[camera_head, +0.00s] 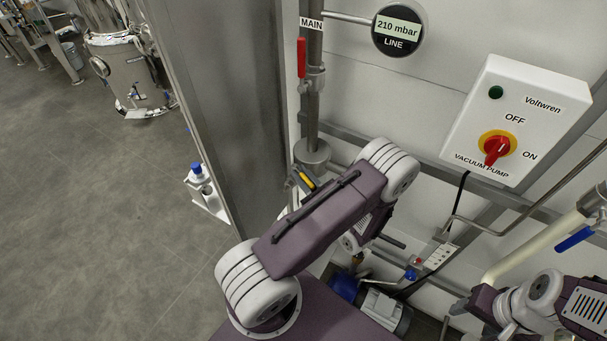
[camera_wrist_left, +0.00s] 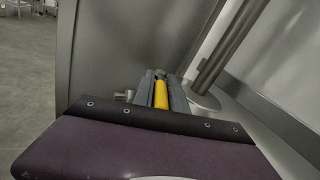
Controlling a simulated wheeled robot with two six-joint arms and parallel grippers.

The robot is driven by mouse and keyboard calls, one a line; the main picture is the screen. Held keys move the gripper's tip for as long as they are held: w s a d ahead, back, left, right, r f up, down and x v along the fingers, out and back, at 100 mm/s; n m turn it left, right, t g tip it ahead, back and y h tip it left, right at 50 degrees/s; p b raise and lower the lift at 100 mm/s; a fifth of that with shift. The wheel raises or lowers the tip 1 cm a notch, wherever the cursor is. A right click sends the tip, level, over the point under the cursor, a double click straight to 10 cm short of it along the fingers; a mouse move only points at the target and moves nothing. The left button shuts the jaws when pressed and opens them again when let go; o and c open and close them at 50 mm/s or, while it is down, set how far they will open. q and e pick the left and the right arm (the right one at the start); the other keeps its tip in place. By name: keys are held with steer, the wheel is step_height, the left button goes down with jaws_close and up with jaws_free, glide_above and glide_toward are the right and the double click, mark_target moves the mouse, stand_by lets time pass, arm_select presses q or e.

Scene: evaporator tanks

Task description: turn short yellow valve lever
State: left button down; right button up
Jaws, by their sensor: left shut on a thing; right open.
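The short yellow valve lever (camera_head: 305,180) shows in the head view just below the grey flange of the vertical pipe. In the left wrist view the yellow lever (camera_wrist_left: 161,95) lies lengthwise between the dark fingers of my left gripper (camera_wrist_left: 161,88). My left gripper is shut on it. In the head view my left arm partly hides the gripper and the valve body. My right gripper (camera_head: 464,307) is at the lower right of the head view, apart from the lever, open and holding nothing that I can see.
A red lever (camera_head: 301,57) is on the vertical pipe (camera_head: 314,105) above. A control box (camera_head: 527,118) with a red knob is on the wall. A blue lever (camera_head: 574,239) is at the right. A grey cabinet edge (camera_head: 215,90) stands close on the left. Open floor lies beyond.

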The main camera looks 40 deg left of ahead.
arm_select(q)
steer(key=shift+s+a+r+m+t+h, duration=0.15)
steer(key=shift+m+t, duration=0.1)
steer(key=shift+t, duration=0.2)
steer(key=shift+r+m+t+h, duration=0.15)
steer(key=shift+m+t, duration=0.1)
steer(key=shift+t, duration=0.2)
arm_select(e)
steer(key=shift+s, duration=0.1)
arm_select(q)
steer(key=c, duration=1.3)
jaws_free()
steer(key=shift+c, duration=0.2)
steer(key=shift+a+f, duration=0.35)
steer(key=shift+a, duration=0.15)
steer(key=b+v, duration=0.2)
steer(key=v, duration=0.7)
steer(key=shift+b, duration=0.35)
arm_select(e)
steer(key=f, duration=0.2)
steer(key=shift+a+f, duration=0.3)
